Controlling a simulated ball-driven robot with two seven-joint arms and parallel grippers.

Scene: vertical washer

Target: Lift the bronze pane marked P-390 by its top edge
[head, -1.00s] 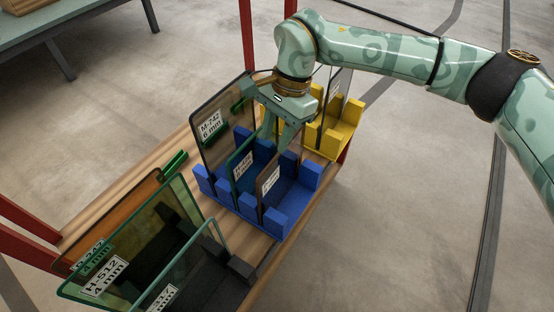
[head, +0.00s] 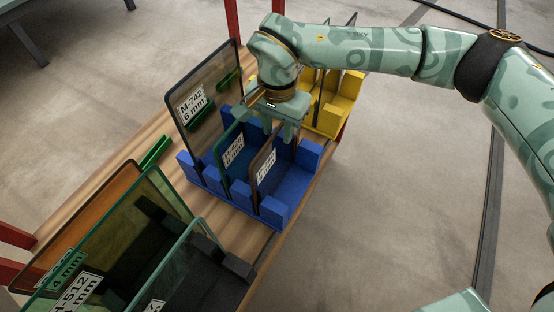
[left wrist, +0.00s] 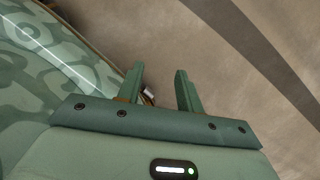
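A small bronze pane (head: 263,169) stands upright in the blue rack (head: 218,188); its white label is too small to read, so I cannot confirm P-390. A green-edged pane (head: 228,151) stands beside it, and a large bronze pane marked M-742, 6 mm (head: 215,80) stands behind them. My right gripper (head: 279,130) points down at the top of the small bronze pane, its two fingers apart. Whether the pane's edge lies between them is hard to tell. My left gripper (left wrist: 160,86) is open and empty in the left wrist view, over the floor.
A yellow rack (head: 328,120) holds panes just beyond the blue one. At the lower left, a dark rack (head: 222,270) holds green-edged panes (head: 135,235) and an orange-brown pane (head: 82,222). Open floor lies to the right of the wooden bench (head: 165,190).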

